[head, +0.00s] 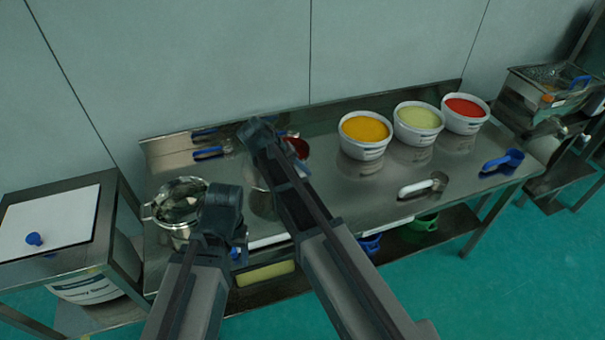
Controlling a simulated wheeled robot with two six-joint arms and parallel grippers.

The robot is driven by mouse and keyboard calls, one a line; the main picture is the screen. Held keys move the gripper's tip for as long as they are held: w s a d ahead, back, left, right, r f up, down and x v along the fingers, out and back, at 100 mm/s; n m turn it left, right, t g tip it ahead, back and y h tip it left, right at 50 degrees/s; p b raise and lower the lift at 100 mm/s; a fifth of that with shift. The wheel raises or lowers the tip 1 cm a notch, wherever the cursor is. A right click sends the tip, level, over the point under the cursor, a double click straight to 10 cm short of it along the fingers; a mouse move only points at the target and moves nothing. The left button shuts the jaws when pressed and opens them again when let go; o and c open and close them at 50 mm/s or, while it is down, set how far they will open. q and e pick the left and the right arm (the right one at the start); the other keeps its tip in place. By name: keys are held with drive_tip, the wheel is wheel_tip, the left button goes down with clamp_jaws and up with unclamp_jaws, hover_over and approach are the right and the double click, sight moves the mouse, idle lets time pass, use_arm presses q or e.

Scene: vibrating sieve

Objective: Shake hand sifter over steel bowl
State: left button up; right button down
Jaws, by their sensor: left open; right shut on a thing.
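A steel vessel with side handles and a shiny round mesh-like top (178,205) stands at the left end of the steel table; I cannot tell whether this is the steel bowl. My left gripper (222,203) is open and appears just right of it in the picture. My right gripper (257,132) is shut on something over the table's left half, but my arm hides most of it. A dark red round thing (297,147) shows just right of that arm. A shiny steel surface (262,203) shows left of the arm. I cannot make out the hand sifter clearly.
Tubs of orange (365,147), pale green (418,136) and red powder (465,126) line the table's back. A white-handled scoop (420,187) and a blue scoop (503,160) lie in front. Blue-handled tools (208,153) lie back left. A side table (47,262) stands left.

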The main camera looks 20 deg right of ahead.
drive_tip(key=shift+w+a, duration=0.55)
drive_tip(key=shift+w, duration=0.25)
drive_tip(key=shift+w+a, duration=0.55)
drive_tip(key=shift+w, duration=0.3)
drive_tip(key=shift+w+a, duration=0.55)
drive_tip(key=shift+w, duration=0.25)
idle(0.5)
idle(0.4)
drive_tip(key=shift+a, duration=2.25)
drive_tip(key=shift+d, duration=2.25)
